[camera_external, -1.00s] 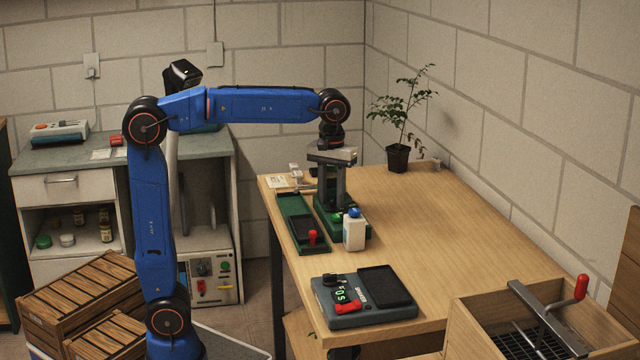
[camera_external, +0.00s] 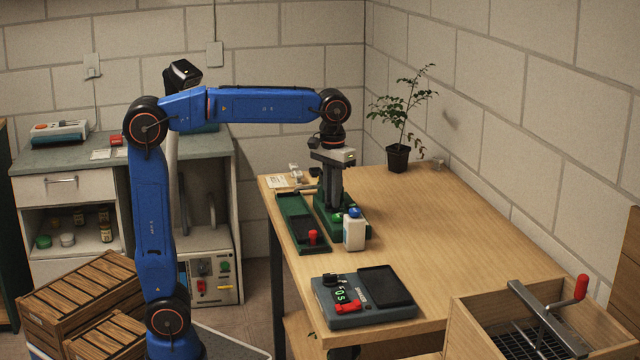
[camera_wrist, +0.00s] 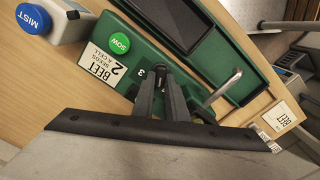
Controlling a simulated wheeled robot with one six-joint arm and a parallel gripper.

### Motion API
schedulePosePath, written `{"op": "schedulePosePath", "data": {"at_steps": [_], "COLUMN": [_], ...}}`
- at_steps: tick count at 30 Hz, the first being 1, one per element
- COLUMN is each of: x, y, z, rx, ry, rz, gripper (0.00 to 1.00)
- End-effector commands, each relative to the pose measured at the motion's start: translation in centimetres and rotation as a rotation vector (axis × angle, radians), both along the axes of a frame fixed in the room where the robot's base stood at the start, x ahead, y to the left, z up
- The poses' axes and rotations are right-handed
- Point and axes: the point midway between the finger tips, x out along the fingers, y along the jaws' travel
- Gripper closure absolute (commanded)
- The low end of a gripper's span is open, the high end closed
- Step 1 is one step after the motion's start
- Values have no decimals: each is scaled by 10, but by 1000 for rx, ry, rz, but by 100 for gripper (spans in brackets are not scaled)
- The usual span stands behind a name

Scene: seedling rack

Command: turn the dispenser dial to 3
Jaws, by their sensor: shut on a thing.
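The dispenser is a green unit (camera_external: 323,222) on the wooden table; it also shows in the wrist view (camera_wrist: 185,68). It bears a green SOW button (camera_wrist: 120,43) and a white card (camera_wrist: 103,66) reading BEET, 2 seeds a cell. My gripper (camera_external: 335,208) points straight down onto the dispenser. In the wrist view my gripper's dark fingers (camera_wrist: 160,98) are close together around the dial, which they largely hide. A small white 3 (camera_wrist: 141,72) shows on the green face beside the fingers. The dial's pointer is hidden, so I cannot tell its setting.
A white MIST bottle (camera_external: 354,234) with a blue top stands close beside the dispenser. A long green tray (camera_external: 291,212) lies to its left. A grey device (camera_external: 372,313) sits near the front edge.

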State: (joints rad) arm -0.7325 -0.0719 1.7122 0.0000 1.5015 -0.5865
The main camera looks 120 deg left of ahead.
Motion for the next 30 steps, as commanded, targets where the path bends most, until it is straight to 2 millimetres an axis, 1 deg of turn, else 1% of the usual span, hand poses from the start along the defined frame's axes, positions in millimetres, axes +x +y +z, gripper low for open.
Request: {"op": "schedulePosePath", "data": {"at_steps": [30], "x": [5], "y": [-4], "z": [1], "rx": [1], "ry": [-2], "rz": [-957], "gripper": [100]}}
